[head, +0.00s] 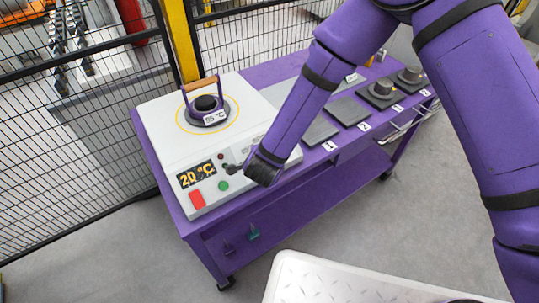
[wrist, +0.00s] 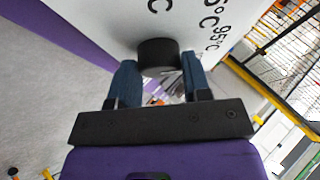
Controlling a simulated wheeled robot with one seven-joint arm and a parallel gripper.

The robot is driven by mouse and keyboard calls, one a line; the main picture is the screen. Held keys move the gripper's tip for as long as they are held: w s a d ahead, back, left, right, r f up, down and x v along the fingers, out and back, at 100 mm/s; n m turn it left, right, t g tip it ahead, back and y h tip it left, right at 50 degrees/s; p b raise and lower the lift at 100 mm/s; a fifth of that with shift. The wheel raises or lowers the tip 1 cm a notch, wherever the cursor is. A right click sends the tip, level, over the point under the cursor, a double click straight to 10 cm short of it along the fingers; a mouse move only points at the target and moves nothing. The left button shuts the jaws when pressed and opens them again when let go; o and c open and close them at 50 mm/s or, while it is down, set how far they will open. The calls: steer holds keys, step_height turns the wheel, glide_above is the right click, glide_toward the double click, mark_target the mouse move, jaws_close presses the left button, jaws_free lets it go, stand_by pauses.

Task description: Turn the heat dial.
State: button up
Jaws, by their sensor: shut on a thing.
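The heat dial (wrist: 158,52) is a round black knob on the white panel of the heater (head: 158,120). In the wrist view it sits between the two blue fingers of my gripper (wrist: 160,74), one on each side, and the gripper is shut on it. In the head view my gripper (head: 234,169) reaches the front panel from the right, and the dial is mostly hidden there. The display (head: 196,174) reads 20 °C. Printed temperature marks, one of them 95°C, show beside the dial in the wrist view; its pointer cannot be made out.
A red button (head: 197,200) and a green button (head: 223,186) are close to my gripper. A dark piece with a wooden handle (head: 201,84), labelled 85 °C, stands on the heater. Numbered plates (head: 348,110) line the purple bench. A mesh fence (head: 75,125) runs behind.

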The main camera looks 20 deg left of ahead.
steer(key=o, duration=0.9)
steer(key=shift+o, duration=0.2)
steer(key=v, duration=1)
steer(key=shift+s+r, duration=0.25)
steer(key=shift+r, duration=0.05)
steer(key=shift+d, duration=0.15)
